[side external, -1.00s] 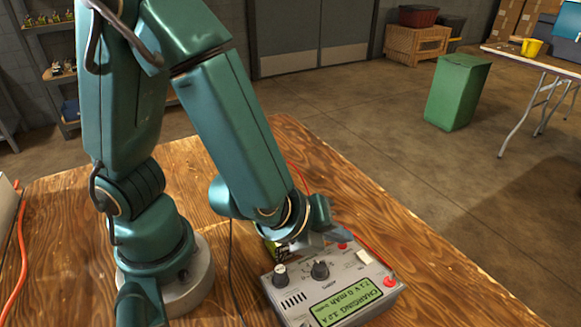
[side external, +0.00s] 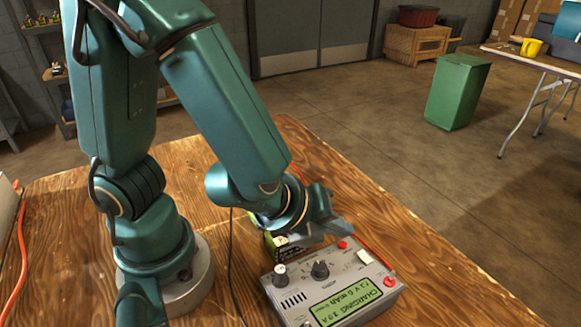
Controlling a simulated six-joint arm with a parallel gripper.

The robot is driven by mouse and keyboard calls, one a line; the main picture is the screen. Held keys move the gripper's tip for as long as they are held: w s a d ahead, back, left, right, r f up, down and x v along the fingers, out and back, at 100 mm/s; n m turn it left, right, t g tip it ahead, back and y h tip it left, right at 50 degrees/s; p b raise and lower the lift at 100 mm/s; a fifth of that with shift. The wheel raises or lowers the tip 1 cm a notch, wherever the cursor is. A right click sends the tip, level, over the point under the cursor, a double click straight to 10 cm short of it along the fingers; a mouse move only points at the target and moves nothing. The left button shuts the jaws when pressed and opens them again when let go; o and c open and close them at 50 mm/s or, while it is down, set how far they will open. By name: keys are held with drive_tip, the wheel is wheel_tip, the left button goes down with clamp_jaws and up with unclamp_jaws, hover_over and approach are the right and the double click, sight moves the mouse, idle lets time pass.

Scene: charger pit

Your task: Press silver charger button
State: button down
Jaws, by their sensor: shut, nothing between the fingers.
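I cannot tell surely which one is the silver button. My gripper (side external: 345,230) is shut and empty, just above the charger's far edge. It seems clear of the controls.
A dark battery pack with a green-yellow label (side external: 278,244) stands behind the charger, partly under my wrist. A red cable (side external: 375,257) runs by the charger, and a black cable (side external: 232,270) lies left of it. The table (side external: 455,295) is bare to the right.

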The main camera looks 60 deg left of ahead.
sight(332, 244)
drive_tip(key=shift+a+r, duration=0.25)
drive_tip(key=shift+r, duration=1)
drive_tip(key=shift+a+r, duration=0.2)
drive_tip(key=shift+r, duration=1)
drive_tip(key=shift+a, duration=0.1)
drive_tip(key=s+a+r+n+y, duration=0.3)
drive_tip(key=a+r+n, duration=0.2)
drive_tip(key=a+n, duration=0.65)
drive_tip(key=s+d+n+g+h, duration=0.3)
drive_tip(key=s+d+n, duration=0.3)
drive_tip(key=n, duration=0.6)
drive_tip(key=shift+s, duration=0.3)
drive_tip(key=shift+f, duration=0.1)
